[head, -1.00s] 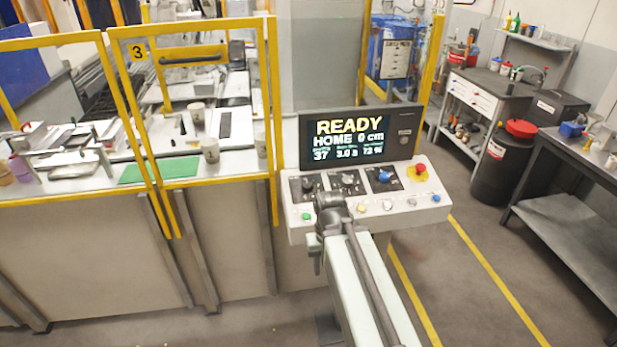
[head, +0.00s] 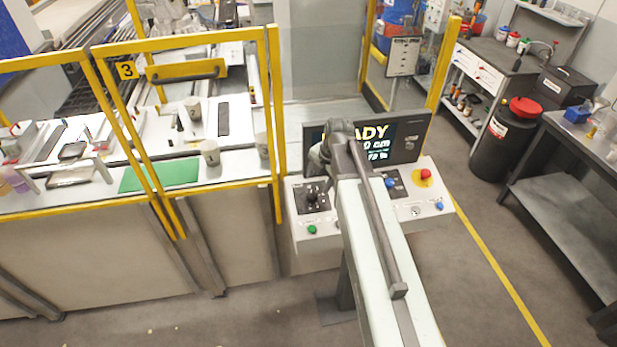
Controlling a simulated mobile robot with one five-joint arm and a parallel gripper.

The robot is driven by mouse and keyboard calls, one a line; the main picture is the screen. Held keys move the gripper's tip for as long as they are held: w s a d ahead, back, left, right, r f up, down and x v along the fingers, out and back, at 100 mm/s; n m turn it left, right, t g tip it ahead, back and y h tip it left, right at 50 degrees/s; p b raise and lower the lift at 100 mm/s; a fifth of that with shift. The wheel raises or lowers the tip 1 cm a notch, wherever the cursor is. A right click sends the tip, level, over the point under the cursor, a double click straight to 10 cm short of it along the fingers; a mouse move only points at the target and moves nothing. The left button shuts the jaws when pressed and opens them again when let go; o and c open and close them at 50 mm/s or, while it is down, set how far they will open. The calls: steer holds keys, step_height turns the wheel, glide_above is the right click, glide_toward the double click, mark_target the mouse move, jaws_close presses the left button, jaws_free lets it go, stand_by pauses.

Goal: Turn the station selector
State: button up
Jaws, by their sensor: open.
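The control console (head: 440,212) stands right of the yellow-framed guard. A black-handled control (head: 312,195) sits on its left dark plate, and a blue knob (head: 391,183) on its right dark plate. The middle of the panel is hidden behind my arm. I cannot tell which control is the station selector. My gripper (head: 322,157) is open, at the far end of my arm, in front of the left part of the display (head: 405,150). Its fingertips are hard to make out, and I see nothing held. I cannot tell whether it touches the console.
A red mushroom button (head: 426,174) on a yellow base, a green button (head: 312,229) and a blue button (head: 439,206) show on the console. The guard frame (head: 276,120) is close on the left. A black drum (head: 505,140) and a bench stand right. Floor between is clear.

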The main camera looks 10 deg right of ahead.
mark_target(313, 194)
steer(key=b+x, duration=0.8)
steer(key=shift+r, duration=0.1)
steer(key=shift+c, duration=0.7)
steer(key=c, duration=1)
steer(key=shift+a, duration=0.2)
jaws_close()
steer(key=shift+d, duration=0.1)
